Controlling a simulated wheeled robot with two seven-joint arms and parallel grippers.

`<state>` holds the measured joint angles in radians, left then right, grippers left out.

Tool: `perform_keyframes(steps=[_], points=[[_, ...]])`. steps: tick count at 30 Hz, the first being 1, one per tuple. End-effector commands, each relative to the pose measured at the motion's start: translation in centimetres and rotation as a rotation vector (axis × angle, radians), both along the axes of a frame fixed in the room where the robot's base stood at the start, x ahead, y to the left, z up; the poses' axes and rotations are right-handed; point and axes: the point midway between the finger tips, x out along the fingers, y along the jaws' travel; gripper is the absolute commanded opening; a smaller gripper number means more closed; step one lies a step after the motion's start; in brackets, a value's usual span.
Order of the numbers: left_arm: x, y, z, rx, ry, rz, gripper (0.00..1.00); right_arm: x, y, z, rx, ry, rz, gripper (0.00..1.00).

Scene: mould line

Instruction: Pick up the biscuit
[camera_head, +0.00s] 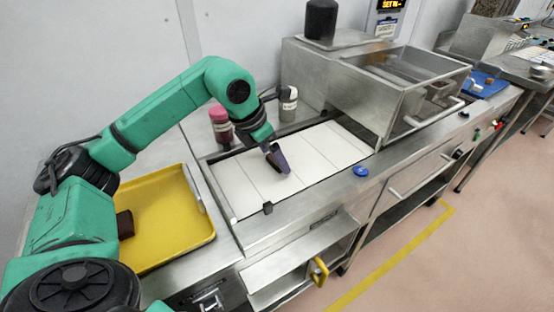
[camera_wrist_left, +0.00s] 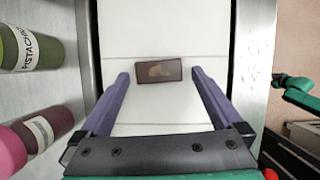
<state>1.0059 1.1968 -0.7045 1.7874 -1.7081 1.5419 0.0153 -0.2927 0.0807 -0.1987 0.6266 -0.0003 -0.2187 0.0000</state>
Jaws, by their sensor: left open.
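The biscuit (camera_wrist_left: 159,71) is a dark brown rectangle with a paler mark on top. It lies flat on the white belt (camera_wrist_left: 160,30) in the left wrist view. My left gripper (camera_wrist_left: 160,78) is open, with one purple finger on each side of the biscuit near its short ends. A small gap shows between each fingertip and the biscuit. In the head view my left gripper (camera_head: 279,160) is low over the belt (camera_head: 235,190) and largely hides the biscuit. My right gripper is not in view.
A yellow tray (camera_head: 190,238) at the left holds another brown piece (camera_head: 125,224).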

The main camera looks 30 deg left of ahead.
Motion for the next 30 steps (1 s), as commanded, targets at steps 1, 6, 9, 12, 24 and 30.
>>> perform_keyframes(steps=[1, 6, 9, 12, 24, 30], points=[[0.1, -0.1, -0.5, 0.000, 0.002, 0.000, 1.00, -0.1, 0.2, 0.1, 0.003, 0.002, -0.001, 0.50], [0.3, -0.1, -0.7, 0.000, 0.000, 0.000, 1.00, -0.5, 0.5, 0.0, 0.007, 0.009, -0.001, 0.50], [0.2, -0.1, -0.7, 0.000, 0.000, 0.000, 0.77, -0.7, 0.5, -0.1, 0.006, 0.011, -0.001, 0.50], [0.2, -0.1, -0.7, 0.000, 0.000, 0.000, 0.39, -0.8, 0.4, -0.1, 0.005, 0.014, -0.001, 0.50], [0.3, -0.1, 0.0, -0.001, -0.003, 0.000, 0.20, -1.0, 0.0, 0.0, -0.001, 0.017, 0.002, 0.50], [0.4, -0.2, 3.8, -0.003, -0.008, -0.002, 0.20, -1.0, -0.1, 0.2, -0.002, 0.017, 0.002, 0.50]])
